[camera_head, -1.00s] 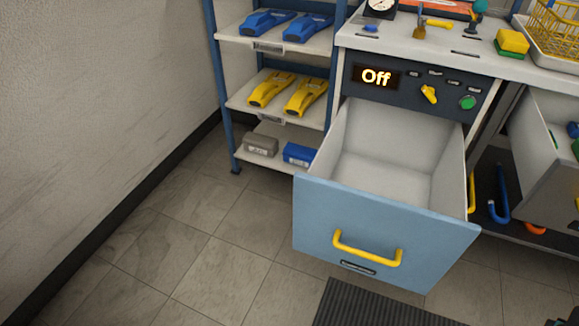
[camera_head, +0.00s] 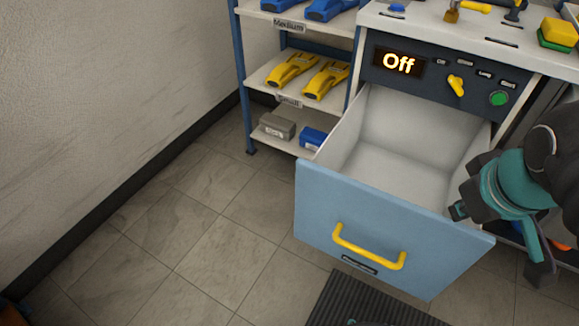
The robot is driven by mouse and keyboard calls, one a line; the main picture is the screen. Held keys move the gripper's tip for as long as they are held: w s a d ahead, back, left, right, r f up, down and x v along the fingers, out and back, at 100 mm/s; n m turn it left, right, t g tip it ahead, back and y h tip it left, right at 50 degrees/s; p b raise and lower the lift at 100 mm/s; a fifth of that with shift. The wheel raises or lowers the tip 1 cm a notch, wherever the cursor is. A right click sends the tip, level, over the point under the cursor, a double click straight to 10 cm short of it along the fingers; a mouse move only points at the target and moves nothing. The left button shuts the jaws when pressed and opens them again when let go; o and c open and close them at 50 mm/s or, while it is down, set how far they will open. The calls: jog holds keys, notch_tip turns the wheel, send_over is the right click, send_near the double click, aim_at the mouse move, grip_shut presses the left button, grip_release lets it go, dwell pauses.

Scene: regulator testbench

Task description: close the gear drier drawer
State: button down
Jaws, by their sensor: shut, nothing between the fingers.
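The gear drier drawer (camera_head: 390,232) is a light blue front with a yellow bar handle (camera_head: 367,248) and a pale, empty inside (camera_head: 410,140). It stands pulled far out from under the dark control panel (camera_head: 440,78), whose display reads "Off". My teal and dark arm comes in from the right, in front of the drawer's right side wall. My gripper (camera_head: 540,278) seems to point down at the right edge, beside the drawer front and clear of the handle. Its fingers are small and dark, and it holds nothing. The arm hides part of the right wall.
A shelf rack (camera_head: 268,75) with yellow and blue items stands left of the drawer. The worktop (camera_head: 410,22) above carries tools and a yellow sponge-like block (camera_head: 559,32). The floor (camera_head: 220,240) in front and left is clear, with a dark ribbed mat (camera_head: 365,302).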

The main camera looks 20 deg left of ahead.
jog(key=s+a+r+n+b, duration=0.2)
jog(key=s+a+n+b, duration=0.15)
jog(key=a+n, duration=1.05)
jog(key=s+a+r+n+b, duration=0.2)
jog(key=s+a+n+b, duration=0.15)
jog(key=a+n, duration=1.05)
jog(key=b, duration=0.3)
send_over(299, 174)
jog(key=s, duration=0.2)
jog(key=shift+h, duration=0.4)
jog(key=shift+s+f, duration=0.1)
jog(key=shift+f, duration=4.2)
jog(key=shift+m, duration=0.3)
